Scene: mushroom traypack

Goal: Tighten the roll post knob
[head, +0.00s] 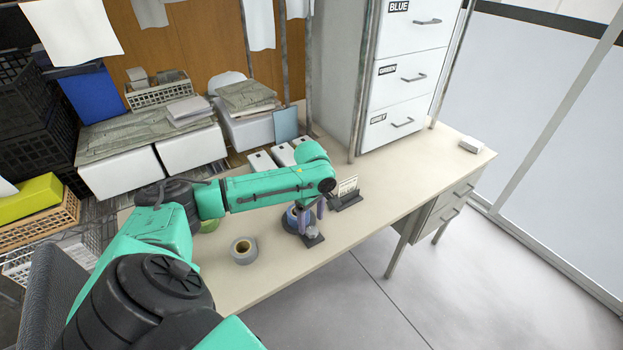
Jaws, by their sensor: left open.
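My left arm comes in from the left and reaches over the desk. Its gripper (311,217) points down and is open. A small light-grey knob-like part (312,233) on a dark base (315,242) is just below the fingertips; whether the fingers are around it or above it I cannot tell. A blue-purple roll (291,217) stands beside the gripper, partly hidden by it. The post itself is not clearly visible. My right gripper is not in view.
A grey tape roll (244,250) lies on the desk (400,195) left of the gripper. A small card holder (346,196) stands close to its right. A drawer cabinet (400,75) stands behind. The desk's right part is mostly clear, with a white block (471,145) near the edge.

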